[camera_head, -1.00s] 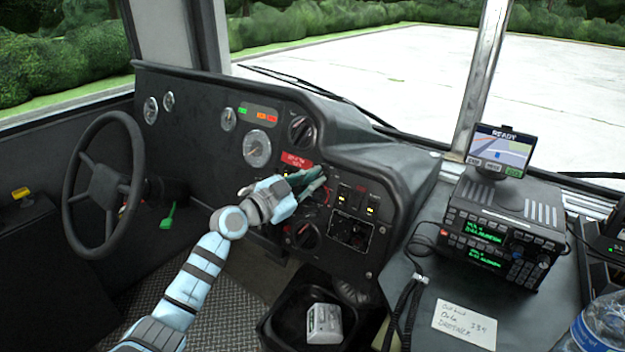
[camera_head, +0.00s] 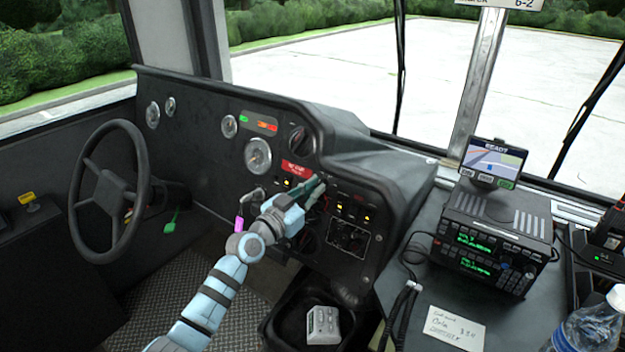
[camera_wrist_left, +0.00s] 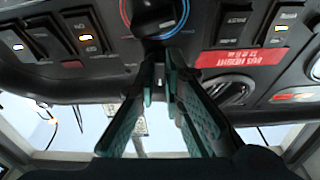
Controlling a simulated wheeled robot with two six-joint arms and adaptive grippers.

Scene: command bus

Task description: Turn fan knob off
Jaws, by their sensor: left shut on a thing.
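The dark knob with a blue and red ring (camera_wrist_left: 155,15) is at the top of the left wrist view. Another dark knob (camera_head: 299,138) is higher on the panel. I cannot read the knob's lettering or pointer. My right gripper is not in view.
Lit rocker switches (camera_head: 354,208) sit right of the gripper, and more (camera_wrist_left: 87,35) flank the knob in the wrist view. The steering wheel (camera_head: 82,205) is at left. A radio unit (camera_head: 493,240) and a bottle (camera_head: 592,325) are at right. A bin (camera_head: 290,318) is below.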

